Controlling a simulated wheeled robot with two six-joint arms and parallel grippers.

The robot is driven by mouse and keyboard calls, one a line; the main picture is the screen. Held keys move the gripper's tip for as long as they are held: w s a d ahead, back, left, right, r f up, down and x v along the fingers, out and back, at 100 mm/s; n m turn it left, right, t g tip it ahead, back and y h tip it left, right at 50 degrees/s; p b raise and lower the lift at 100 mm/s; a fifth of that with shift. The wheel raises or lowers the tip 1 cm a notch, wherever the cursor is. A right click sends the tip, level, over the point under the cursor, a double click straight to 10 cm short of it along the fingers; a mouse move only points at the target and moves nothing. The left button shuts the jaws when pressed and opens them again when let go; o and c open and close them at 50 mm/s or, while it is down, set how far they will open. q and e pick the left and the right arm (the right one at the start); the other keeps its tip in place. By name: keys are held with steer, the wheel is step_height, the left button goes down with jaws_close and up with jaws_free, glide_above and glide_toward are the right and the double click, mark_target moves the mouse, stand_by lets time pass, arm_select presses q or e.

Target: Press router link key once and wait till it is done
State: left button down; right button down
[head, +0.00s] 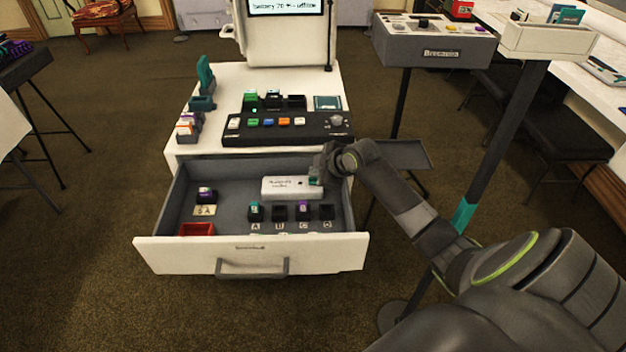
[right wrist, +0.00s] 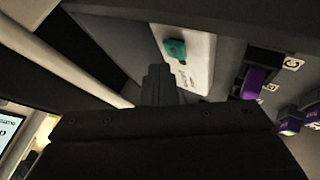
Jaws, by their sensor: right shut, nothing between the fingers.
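The router, a white box (head: 285,187) with dark lettering, lies inside the open drawer. It also shows in the right wrist view (right wrist: 197,72), where a teal key (right wrist: 175,48) stands out near one end. In the head view my right gripper (head: 318,177) is at the router's right end, by the key, and partly hides it. It is shut and empty. In the right wrist view its fingertips (right wrist: 160,75) point toward the router and appear close to the key. I cannot tell whether they touch it. My left gripper is not in view.
The open drawer (head: 170,248) also holds a red tray (head: 197,229), a row of small holders marked with letters, and a purple-and-black piece (head: 206,195). A black panel with coloured buttons (head: 285,127) is on the counter above. A grey console box (head: 432,52) stands at the right.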

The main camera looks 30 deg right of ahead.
steer(key=shift+f, duration=0.2)
steer(key=shift+f, duration=0.25)
steer(key=shift+f, duration=0.4)
stand_by(0.6)
steer(key=shift+r, duration=0.1)
steer(key=shift+r+p, duration=0.75)
step_height(320, 180, up, 5)
steer(key=p, duration=0.5)
